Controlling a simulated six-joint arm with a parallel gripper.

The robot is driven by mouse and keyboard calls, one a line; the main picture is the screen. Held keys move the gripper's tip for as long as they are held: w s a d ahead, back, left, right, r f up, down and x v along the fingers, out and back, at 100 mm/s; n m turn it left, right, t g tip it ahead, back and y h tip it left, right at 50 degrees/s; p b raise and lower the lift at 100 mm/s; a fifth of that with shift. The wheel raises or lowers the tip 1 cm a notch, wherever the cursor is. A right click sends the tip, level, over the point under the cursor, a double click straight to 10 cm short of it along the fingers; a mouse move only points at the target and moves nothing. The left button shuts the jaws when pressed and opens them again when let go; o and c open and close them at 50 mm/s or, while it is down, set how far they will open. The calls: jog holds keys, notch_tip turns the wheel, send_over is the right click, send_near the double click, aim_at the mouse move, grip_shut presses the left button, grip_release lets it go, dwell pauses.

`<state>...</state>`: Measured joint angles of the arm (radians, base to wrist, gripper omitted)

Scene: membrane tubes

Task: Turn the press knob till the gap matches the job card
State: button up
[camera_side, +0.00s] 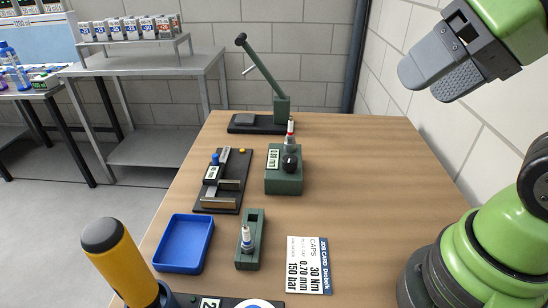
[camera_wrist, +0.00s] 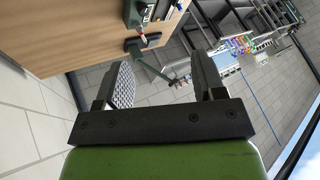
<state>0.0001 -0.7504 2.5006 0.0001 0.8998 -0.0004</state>
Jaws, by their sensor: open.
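The job card (camera_side: 308,265) lies flat at the front of the wooden table and lists 30 Nm, 0.70 mm and 150 bar. A green block (camera_side: 283,183) at mid-table carries a round black knob (camera_side: 290,161) and a small sideways readout (camera_side: 273,159), which looks like 0.80 mm but is tiny. A tube with a red band stands upright behind the knob. My gripper (camera_side: 421,84) is open and empty, high at the upper right, well away from the knob. In the wrist view my open fingers (camera_wrist: 162,75) have nothing between them.
A lever press (camera_side: 282,108) stands at the table's back. A black fixture (camera_side: 222,182) is left of the block. A blue tray (camera_side: 184,243), a green holder (camera_side: 250,240) with a tube, and a yellow-black post (camera_side: 120,262) are in front. The table's right side is clear.

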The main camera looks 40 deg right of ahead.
jog(key=shift+w, duration=0.1)
jog(key=n+g+h, duration=0.2)
jog(key=n+g, duration=0.2)
jog(key=g, duration=0.3)
send_over(290, 159)
notch_tip(290, 159, down, 15)
notch_tip(290, 159, down, 10)
jog(key=shift+c, duration=0.4)
